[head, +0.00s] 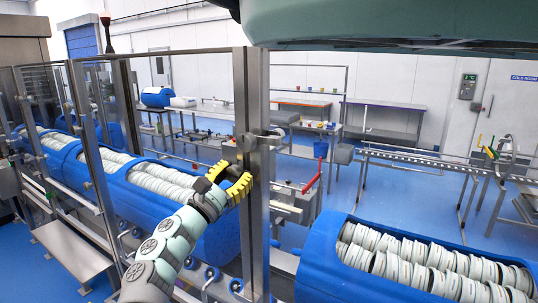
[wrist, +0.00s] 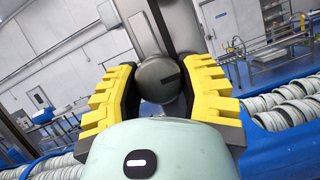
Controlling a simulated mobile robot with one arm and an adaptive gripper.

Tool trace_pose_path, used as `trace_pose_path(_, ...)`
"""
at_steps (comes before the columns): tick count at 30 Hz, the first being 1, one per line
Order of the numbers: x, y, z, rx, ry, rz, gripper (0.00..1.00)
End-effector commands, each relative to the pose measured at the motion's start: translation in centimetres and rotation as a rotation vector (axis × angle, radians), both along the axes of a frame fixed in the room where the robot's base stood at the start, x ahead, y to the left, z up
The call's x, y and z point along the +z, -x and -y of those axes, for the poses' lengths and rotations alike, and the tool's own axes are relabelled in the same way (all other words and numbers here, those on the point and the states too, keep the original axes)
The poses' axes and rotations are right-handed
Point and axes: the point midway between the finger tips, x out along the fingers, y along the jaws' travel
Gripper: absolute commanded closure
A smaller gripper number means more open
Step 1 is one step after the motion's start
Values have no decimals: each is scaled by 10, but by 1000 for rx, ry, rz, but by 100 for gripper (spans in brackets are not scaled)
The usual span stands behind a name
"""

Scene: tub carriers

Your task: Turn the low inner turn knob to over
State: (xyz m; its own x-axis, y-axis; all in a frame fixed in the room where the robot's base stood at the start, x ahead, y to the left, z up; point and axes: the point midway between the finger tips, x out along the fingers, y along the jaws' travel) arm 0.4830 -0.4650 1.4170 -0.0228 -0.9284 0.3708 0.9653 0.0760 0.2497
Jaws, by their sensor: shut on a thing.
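The turn knob (wrist: 158,78) is a round dark grey knob with a short black mark on its face, in the middle of the wrist view. It sits on the steel post (head: 252,95) of the guard frame. My gripper (wrist: 160,92) has yellow ridged fingers, one on each side of the knob, and is shut on it. In the head view my gripper (head: 230,182) is against the post from the left, below a metal handle (head: 262,138). The fingers and post hide most of the knob there.
Clear guard panels (head: 100,140) stand on the left. Blue tub carriers (head: 160,205) with rows of pale rings lie behind them, and another blue tub carrier (head: 322,262) stands at the lower right. A roller conveyor (head: 410,157) and benches stand behind on blue floor.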

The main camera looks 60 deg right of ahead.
Motion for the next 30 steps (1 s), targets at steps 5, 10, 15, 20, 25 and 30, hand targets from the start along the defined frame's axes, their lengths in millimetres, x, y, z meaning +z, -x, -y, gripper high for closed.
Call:
trace_pose_path(5,0,0,0,0,0,0,96)
trace_pose_path(10,-1,0,0,0,1,-9,97)
trace_pose_path(15,-4,3,1,-5,6,-54,96)
trace_pose_path(20,-6,4,1,-6,13,-148,96)
trace_pose_path(25,-3,5,2,-6,21,-292,96)
trace_pose_path(30,3,5,1,-5,35,-455,96)
